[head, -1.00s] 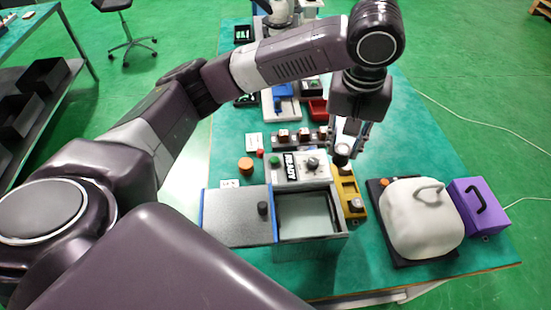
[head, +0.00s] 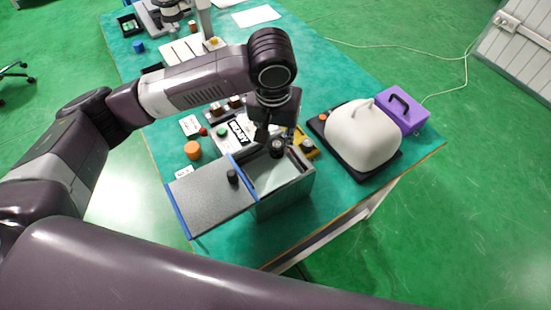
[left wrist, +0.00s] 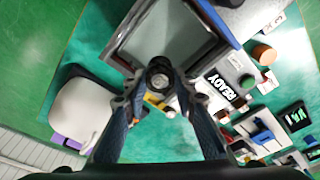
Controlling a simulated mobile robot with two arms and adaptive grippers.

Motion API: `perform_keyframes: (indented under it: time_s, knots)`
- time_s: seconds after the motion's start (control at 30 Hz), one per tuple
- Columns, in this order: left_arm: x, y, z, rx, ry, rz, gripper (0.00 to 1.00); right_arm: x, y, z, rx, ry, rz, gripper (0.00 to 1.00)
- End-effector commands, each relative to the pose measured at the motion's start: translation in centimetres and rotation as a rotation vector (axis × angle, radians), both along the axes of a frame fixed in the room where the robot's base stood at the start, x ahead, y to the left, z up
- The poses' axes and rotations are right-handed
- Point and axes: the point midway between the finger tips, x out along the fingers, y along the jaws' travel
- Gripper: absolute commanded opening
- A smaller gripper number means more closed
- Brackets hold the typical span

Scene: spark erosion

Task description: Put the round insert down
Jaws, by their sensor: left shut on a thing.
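My left gripper (head: 270,138) is shut on the round insert (head: 277,147), a small dark cylinder with a lighter top. It hangs over the far edge of the grey open-topped box (head: 285,192). In the left wrist view the round insert (left wrist: 159,76) sits between the fingertips, in front of the box's rim (left wrist: 204,57). I cannot tell its height above the box. The box's lid (head: 208,197), grey with a black knob and blue edge, stands open to the left. My right gripper is not in view.
A white cover (head: 362,135) and purple case (head: 403,113) stand to the right. An orange round piece (head: 193,150) is left of the panel.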

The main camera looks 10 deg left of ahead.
Motion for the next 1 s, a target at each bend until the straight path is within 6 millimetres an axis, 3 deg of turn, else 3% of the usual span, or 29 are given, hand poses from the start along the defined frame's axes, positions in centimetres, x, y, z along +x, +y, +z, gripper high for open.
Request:
perform_keyframes:
  time_s: [0.1, 0.6, 1.0]
  knots:
    - [0.0, 0.1, -2.4, 0.002, 0.001, 0.002, 0.0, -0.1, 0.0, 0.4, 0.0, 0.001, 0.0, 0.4]
    - [0.1, 0.0, -8.1, 0.0, -0.002, 0.001, 0.0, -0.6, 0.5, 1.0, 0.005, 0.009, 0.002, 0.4]
    - [0.0, 0.0, -8.6, 0.0, -0.001, 0.001, 0.0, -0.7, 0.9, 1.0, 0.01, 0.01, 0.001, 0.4]
